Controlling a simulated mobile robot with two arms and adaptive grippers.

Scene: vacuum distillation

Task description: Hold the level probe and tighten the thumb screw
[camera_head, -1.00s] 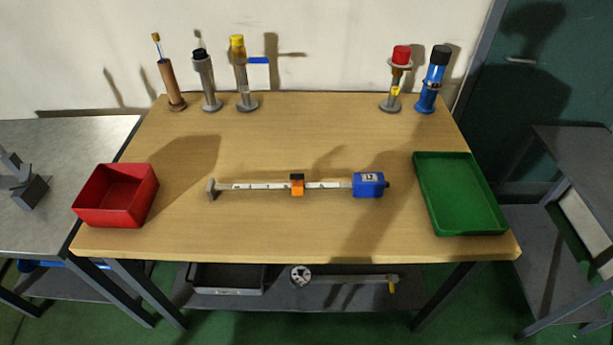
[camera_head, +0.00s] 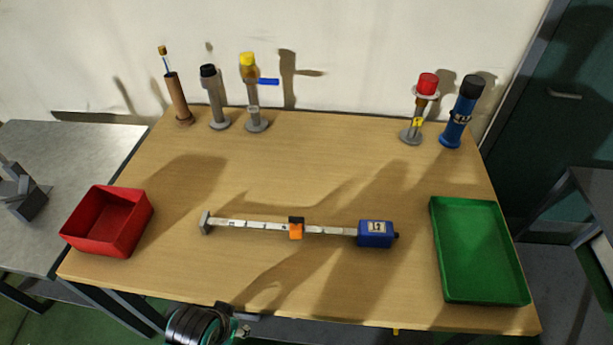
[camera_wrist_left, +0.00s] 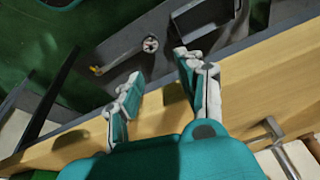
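The level probe lies flat on the wooden table in the head view. It has a marked grey-white rod (camera_head: 257,225) with a grey foot at its left end, an orange and black slider (camera_head: 296,229) partway along, and a blue box (camera_head: 376,234) at its right end. A small dark knob (camera_head: 396,236) sits on the box's right side; I cannot tell if it is the thumb screw. In the left wrist view my left gripper (camera_wrist_left: 160,75) is open and empty near the table's edge, apart from the probe. My right gripper is not in view.
A red bin (camera_head: 108,221) stands at the table's left and a green tray (camera_head: 480,250) at its right. Several upright instruments line the back, including a brown tube (camera_head: 177,100) and a blue cylinder (camera_head: 459,115). The table (camera_head: 330,165) is clear around the probe.

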